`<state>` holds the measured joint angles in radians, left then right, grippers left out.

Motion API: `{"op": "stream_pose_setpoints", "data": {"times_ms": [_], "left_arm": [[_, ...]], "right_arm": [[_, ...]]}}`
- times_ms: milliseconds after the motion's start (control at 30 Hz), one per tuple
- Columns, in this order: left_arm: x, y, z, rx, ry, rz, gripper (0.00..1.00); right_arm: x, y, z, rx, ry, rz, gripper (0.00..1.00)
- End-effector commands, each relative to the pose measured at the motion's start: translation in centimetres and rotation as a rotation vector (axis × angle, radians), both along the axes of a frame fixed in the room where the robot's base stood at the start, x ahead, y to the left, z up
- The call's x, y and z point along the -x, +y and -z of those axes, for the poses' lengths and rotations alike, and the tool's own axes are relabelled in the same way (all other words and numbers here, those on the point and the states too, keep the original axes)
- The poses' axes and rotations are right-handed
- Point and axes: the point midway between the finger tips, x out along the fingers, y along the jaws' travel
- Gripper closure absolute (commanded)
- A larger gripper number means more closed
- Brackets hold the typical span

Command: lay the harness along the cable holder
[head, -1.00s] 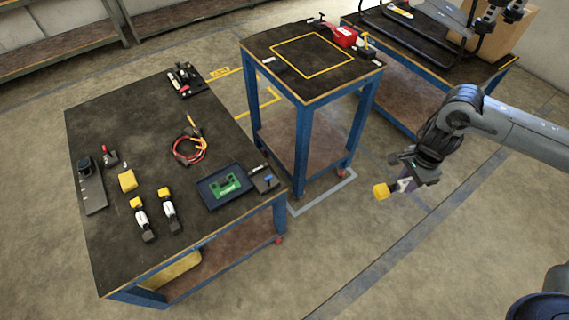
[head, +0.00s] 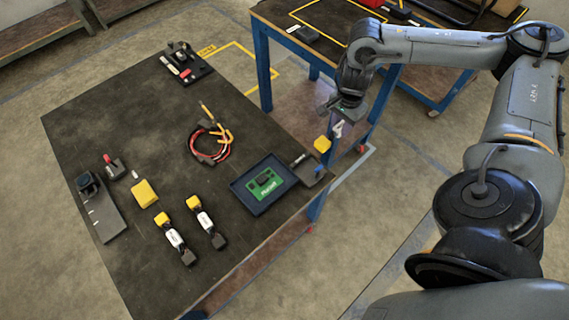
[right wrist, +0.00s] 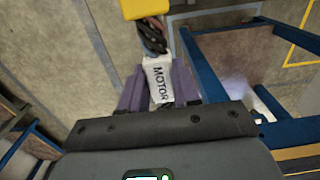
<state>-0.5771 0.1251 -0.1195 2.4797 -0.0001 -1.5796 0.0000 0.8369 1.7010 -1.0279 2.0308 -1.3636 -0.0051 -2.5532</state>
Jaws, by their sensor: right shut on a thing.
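My right gripper (head: 338,120) is shut on a short harness with a white sleeve marked MOTOR (right wrist: 159,80), dark wires and a yellow plug (head: 322,144). It holds this in the air off the table's right edge. In the right wrist view the purple fingers of the gripper (right wrist: 158,92) flank the sleeve, and the plug (right wrist: 145,8) points away. Two similar pieces with yellow ends (head: 171,236) (head: 206,222) lie on the table. I cannot tell for sure which fixture is the cable holder; a black fixture (head: 186,64) stands at the table's far end. My left gripper is out of view.
The dark table (head: 120,130) also bears a red and orange cable loop (head: 209,146), a tray (head: 243,193) with a green board, a yellow block (head: 144,193) and a long black stand (head: 100,212). A blue-framed table (head: 263,62) stands behind my right arm.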

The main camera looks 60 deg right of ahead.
Motion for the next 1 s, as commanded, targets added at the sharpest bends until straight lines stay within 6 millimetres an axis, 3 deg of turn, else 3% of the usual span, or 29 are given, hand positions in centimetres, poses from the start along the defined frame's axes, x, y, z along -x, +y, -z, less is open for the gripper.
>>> {"op": "stream_pose_setpoints", "data": {"times_ms": [267, 733, 1000], "left_arm": [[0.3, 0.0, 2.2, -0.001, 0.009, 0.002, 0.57], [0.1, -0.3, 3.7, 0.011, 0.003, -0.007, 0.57], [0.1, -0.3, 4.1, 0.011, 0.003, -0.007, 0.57]], "right_arm": [[0.1, 0.2, 2.6, -0.003, -0.001, 0.004, 1.00], [-6.0, 6.2, 7.7, -0.004, -0.002, 0.002, 1.00], [-7.7, 7.8, 9.0, -0.001, -0.001, 0.006, 1.00]]}}
